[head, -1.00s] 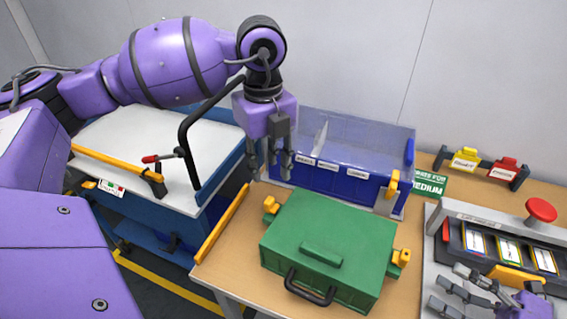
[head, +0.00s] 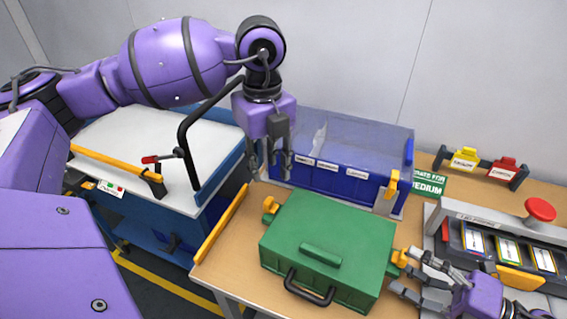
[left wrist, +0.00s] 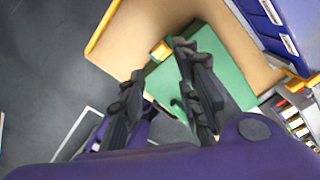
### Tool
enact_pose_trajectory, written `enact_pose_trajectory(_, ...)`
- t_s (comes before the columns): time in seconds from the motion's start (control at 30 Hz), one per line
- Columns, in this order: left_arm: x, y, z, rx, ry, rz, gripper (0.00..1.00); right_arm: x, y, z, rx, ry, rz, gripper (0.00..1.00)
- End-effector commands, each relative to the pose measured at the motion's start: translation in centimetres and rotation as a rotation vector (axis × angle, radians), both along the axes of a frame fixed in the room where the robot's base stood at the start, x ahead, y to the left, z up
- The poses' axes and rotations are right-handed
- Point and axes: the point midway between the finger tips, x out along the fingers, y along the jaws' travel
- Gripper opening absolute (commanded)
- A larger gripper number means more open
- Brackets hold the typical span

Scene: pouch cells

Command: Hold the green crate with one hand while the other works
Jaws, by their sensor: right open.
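The green crate (head: 350,235) sits closed on the wooden table. It has a dark front handle (head: 308,288), a yellow latch on its left side (head: 270,207) and one on its right side (head: 402,258). My left gripper (head: 270,172) is open and empty, pointing down above the table behind the crate's left corner, apart from it. In the left wrist view, the crate (left wrist: 232,80) shows beyond the open fingers. My right gripper (head: 402,273) is open at the crate's right side. Its fingers are close to the right latch; I cannot tell whether they touch it.
A blue bin with labels (head: 330,178) stands behind the crate. To the right is a device with a red button (head: 540,209) and several framed cards. A yellow and red holder (head: 480,167) stands at the back right. A blue cart with a white top (head: 140,140) is at the left.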

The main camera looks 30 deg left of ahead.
Motion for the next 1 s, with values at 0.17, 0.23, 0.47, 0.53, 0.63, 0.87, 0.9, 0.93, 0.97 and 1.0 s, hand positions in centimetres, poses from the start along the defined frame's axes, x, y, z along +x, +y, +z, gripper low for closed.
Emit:
enact_pose_trajectory(0.17,0.09,-0.05,0.13,-0.001,-0.003,-0.001,0.31,0.01,-0.02,0.00,0.000,0.000,0.000,0.47)
enact_pose_trajectory(0.23,0.09,-0.05,0.13,-0.001,-0.003,-0.001,0.31,0.01,-0.03,0.00,0.000,0.000,0.000,0.38)
enact_pose_trajectory(0.47,0.08,-0.05,0.13,-0.001,-0.003,-0.001,0.31,0.00,-0.04,-0.01,0.000,0.000,0.000,0.08)
enact_pose_trajectory(0.53,0.09,-0.05,0.13,-0.001,-0.003,-0.001,0.31,0.00,-0.04,-0.02,0.000,0.000,0.000,0.01)
enact_pose_trajectory(0.63,0.08,-0.05,0.13,-0.001,-0.003,-0.001,0.31,0.00,-0.05,-0.02,0.000,0.000,0.000,0.01)
enact_pose_trajectory(0.87,0.08,-0.05,0.13,-0.001,-0.003,-0.001,0.25,0.00,-0.05,-0.03,0.000,0.000,-0.001,0.01)
enact_pose_trajectory(0.9,0.08,-0.05,0.12,-0.001,-0.003,-0.001,0.19,0.00,-0.05,-0.03,0.000,0.000,-0.001,0.01)
enact_pose_trajectory(0.93,0.08,-0.05,0.12,-0.001,-0.003,-0.001,0.15,0.00,-0.05,-0.03,0.000,0.000,-0.001,0.01)
enact_pose_trajectory(0.97,0.09,-0.05,0.12,-0.001,-0.003,-0.001,0.12,0.00,-0.05,-0.03,0.000,0.000,-0.001,0.01)
enact_pose_trajectory(1.0,0.09,-0.05,0.12,-0.001,-0.003,-0.001,0.06,0.00,-0.05,-0.03,0.000,0.000,-0.001,0.01)
